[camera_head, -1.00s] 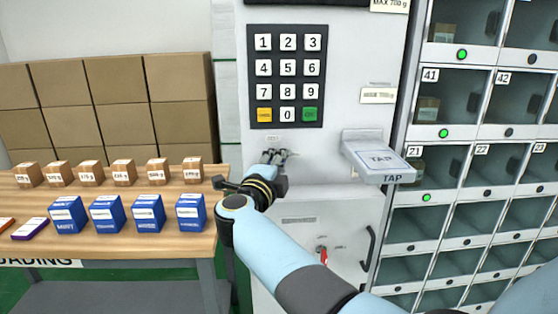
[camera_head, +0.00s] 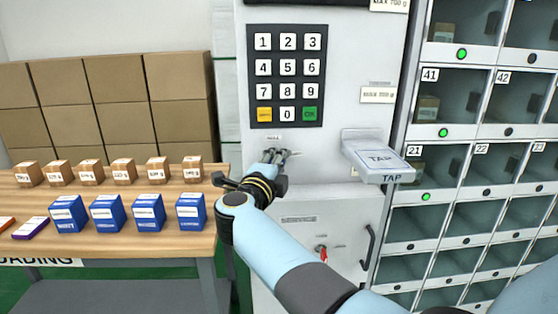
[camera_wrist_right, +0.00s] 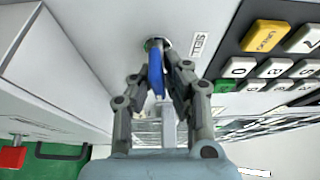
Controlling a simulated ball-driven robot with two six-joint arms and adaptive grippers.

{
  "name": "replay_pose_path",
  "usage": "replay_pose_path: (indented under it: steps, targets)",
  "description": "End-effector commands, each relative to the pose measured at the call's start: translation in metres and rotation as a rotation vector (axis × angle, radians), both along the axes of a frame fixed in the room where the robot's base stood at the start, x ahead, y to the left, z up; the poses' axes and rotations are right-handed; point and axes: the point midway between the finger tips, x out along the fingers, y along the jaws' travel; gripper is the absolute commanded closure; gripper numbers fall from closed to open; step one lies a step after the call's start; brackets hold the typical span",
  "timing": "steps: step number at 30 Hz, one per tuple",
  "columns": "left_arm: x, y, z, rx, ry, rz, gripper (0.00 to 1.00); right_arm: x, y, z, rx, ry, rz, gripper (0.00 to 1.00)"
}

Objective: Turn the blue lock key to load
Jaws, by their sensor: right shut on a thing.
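The blue lock key (camera_wrist_right: 155,74) sits at a round lock in the machine's white front, beside a label reading SELL (camera_wrist_right: 198,44). My right gripper (camera_wrist_right: 165,70) is shut on the key, with a finger on each side of its blue handle. In the head view my right gripper (camera_head: 275,156) is at the machine front below the keypad, and the key is hidden behind it. My left gripper is not in view.
The number keypad (camera_head: 287,76) is above my right gripper, and a TAP reader (camera_head: 380,160) sticks out to its right. Lockers (camera_head: 455,95) stand further right. A wooden table (camera_head: 115,240) with blue and brown boxes is at the left. A red switch (camera_head: 321,254) is lower down.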

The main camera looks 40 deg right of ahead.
Motion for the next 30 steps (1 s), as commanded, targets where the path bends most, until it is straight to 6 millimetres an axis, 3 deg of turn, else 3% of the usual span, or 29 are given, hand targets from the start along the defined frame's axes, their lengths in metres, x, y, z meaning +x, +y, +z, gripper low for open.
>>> replay_pose_path:
  steps: [1,30]
  targets:
    - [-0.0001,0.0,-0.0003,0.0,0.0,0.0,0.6,-0.0033,0.0011,-0.0094,0.01,0.015,-0.002,1.0]
    - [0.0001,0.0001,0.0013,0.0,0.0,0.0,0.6,-0.0033,0.0012,-0.0098,0.037,-0.002,-0.002,1.0]
